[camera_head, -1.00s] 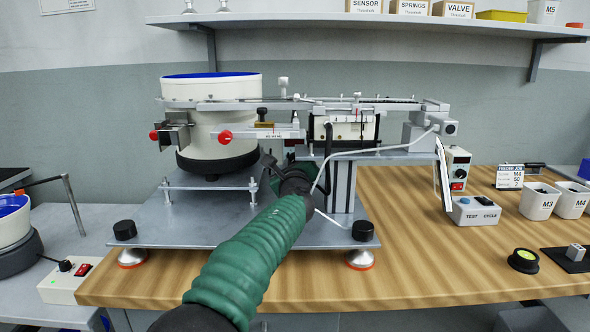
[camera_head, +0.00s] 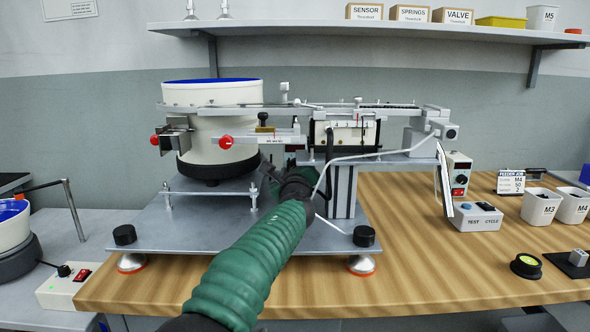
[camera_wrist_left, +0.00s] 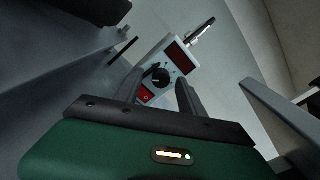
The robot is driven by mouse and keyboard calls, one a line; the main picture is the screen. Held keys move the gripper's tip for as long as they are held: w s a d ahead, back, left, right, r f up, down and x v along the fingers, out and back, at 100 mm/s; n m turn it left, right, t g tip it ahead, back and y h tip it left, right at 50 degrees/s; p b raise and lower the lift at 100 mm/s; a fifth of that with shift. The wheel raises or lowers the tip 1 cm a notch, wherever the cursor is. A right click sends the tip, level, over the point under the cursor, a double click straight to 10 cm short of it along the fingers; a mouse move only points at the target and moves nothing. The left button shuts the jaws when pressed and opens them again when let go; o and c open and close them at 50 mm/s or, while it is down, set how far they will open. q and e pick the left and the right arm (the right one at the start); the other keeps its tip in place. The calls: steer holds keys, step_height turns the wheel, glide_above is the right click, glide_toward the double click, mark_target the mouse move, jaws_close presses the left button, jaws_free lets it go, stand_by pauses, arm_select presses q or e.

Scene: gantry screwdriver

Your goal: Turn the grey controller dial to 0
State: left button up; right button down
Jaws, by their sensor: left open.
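The grey controller (camera_head: 457,168) stands on the bench right of the feeder rig, with a display, a dial and a red switch on its front. In the left wrist view its black dial (camera_wrist_left: 157,77) appears between and beyond my fingers, with the red display (camera_wrist_left: 180,56) above right and the red switch (camera_wrist_left: 145,95) below left. My left gripper (camera_wrist_left: 160,78) is open and empty, apart from the dial. In the head view my green left arm reaches under the rig's rail and hides its own fingers. The dial's setting is too small to read. My right gripper is out of view.
A test cycle box (camera_head: 473,216) stands in front of the controller. Another control box (camera_head: 70,285) lies at far left.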

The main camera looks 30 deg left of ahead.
arm_select(q)
steer(key=v, duration=1.6)
steer(key=shift+s+d+f, duration=0.15)
steer(key=shift+s+d, duration=0.05)
steer(key=shift+s, duration=0.15)
